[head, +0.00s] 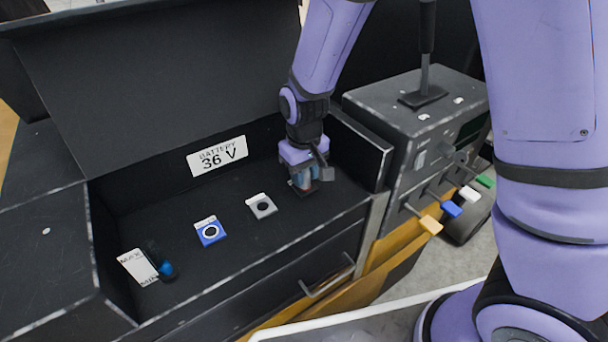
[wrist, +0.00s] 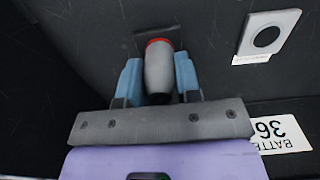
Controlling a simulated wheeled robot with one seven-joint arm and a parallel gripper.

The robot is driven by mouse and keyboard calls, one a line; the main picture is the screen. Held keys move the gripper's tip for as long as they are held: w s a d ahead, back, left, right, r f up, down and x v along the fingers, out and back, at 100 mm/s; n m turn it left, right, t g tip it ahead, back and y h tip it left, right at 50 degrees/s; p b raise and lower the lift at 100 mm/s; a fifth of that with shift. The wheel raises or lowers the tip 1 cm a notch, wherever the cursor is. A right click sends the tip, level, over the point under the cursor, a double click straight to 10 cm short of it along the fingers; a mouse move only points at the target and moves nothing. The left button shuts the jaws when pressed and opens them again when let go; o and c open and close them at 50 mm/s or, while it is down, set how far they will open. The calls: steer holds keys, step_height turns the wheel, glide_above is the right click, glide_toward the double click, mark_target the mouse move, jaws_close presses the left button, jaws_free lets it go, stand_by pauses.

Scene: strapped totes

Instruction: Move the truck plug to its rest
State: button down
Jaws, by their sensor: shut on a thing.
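My gripper (head: 304,180) reaches down into the open battery box at its right end. In the wrist view, its two blue fingers are shut on a grey plug (wrist: 159,74) with a red ring at its far end, which I take for the truck plug. The ringed end is at a dark square plate (wrist: 140,44); I cannot tell whether it is seated in it. In the head view the plug is mostly hidden by the gripper. A grey socket plate with a dark round centre (head: 261,206) lies just left of the gripper, and also shows in the wrist view (wrist: 267,37).
A blue socket plate (head: 210,231) lies further left. A white label (head: 138,267) and a blue-ended dark part (head: 166,269) are at the box's left end. The "BATTERY 36 V" label (head: 217,156) is on the back wall. A lever console (head: 420,120) stands right of the box.

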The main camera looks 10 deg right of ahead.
steer(key=shift+r, duration=2.3)
steer(key=shift+r, duration=3.05)
